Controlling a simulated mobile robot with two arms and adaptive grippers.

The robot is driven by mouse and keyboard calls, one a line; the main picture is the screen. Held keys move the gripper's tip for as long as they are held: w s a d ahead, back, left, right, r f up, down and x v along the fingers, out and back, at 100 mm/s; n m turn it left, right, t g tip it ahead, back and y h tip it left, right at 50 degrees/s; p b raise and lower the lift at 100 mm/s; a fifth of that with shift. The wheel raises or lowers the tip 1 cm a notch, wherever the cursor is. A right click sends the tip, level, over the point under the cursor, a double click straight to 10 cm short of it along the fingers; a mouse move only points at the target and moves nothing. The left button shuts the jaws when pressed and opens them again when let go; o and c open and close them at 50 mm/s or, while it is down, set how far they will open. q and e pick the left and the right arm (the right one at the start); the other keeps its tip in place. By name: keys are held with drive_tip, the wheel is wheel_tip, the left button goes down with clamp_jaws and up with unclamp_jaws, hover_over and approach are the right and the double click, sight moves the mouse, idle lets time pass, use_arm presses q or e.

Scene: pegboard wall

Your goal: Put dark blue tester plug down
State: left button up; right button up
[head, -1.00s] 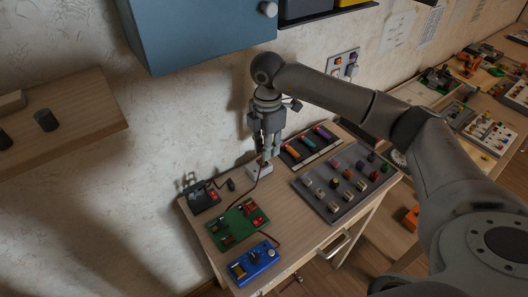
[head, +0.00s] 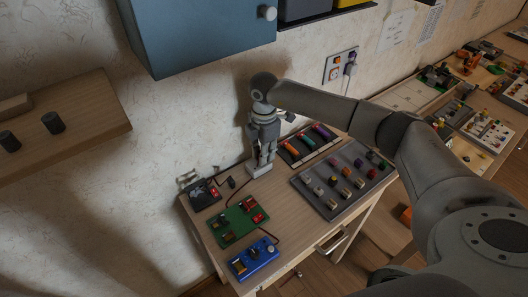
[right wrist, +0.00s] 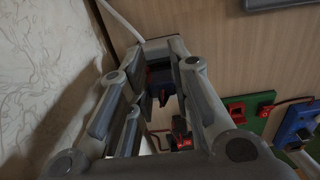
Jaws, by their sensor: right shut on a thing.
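My right gripper (head: 261,162) points down at the back of the small wooden table, just above a small pale block (head: 259,172). In the right wrist view, its fingers (right wrist: 160,80) are around a dark blue piece with some red, which looks like the tester plug (right wrist: 158,76). The fingers hide most of it, and I cannot tell whether it touches the block. The blue tester (head: 252,259) lies at the table's front left, with a dark red lead running from it. My left gripper is not in view.
A green circuit board (head: 238,221) and a black box with a red part (head: 201,195) lie left of the gripper. A grey tray of small parts (head: 343,178) and a dark tray of coloured cylinders (head: 309,145) are to the right. A blue cabinet (head: 200,32) hangs above.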

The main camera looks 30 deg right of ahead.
drive_tip(key=shift+s+a+f, duration=0.1)
drive_tip(key=shift+s+f, duration=0.35)
drive_tip(key=shift+f, duration=0.4)
drive_tip(key=o, duration=0.8)
drive_tip(key=shift+c, duration=0.2)
drive_tip(key=shift+w+f, duration=0.25)
drive_tip(key=shift+r, duration=0.1)
